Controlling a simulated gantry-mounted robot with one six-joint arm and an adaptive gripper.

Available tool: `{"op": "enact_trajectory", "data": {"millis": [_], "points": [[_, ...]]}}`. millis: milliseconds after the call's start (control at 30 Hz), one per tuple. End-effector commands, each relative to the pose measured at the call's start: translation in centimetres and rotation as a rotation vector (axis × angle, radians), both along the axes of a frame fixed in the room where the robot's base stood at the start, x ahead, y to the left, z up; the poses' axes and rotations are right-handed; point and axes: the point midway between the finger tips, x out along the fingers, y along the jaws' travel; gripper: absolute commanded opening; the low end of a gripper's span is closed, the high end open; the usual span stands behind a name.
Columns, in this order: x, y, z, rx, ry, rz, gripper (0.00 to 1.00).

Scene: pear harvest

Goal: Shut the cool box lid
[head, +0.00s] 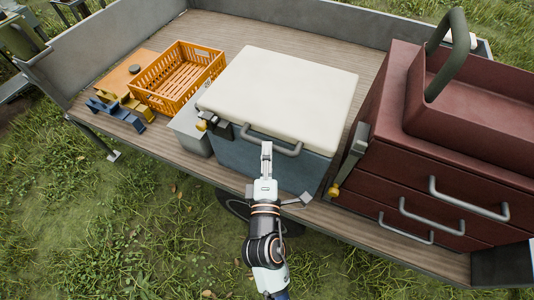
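The cool box (262,162) stands on the wooden trailer bed. It has a blue-grey body and a cream lid (285,92). The lid lies flat over the top of the box; from this angle I cannot tell whether it is fully seated. A grey bar handle (272,142) runs along the front, just below the lid's front edge. My gripper (267,146) is at the front of the box, overlapping the handle in the picture. Whether it touches the handle, and whether its fingers are open or shut, is not clear.
An orange crate (147,99) stands left of the box, with blue and yellow tools (118,108) beside it. A dark red drawer chest (450,185) with protruding handles stands close on the right. Low trailer walls (110,45) enclose the back and left. Grass lies in front.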

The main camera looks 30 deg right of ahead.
Motion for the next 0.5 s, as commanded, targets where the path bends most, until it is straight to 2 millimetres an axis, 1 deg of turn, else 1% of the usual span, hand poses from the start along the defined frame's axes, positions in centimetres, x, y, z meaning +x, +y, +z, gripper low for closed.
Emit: {"op": "enact_trajectory", "data": {"millis": [267, 367, 500], "points": [[-0.3, 0.2, 0.1, -0.002, -0.002, 0.001, 0.43], [-1.5, 0.9, 0.0, -0.002, -0.002, 0.002, 0.43], [-4.5, 2.6, -0.2, -0.003, -0.001, 0.004, 0.43]]}}
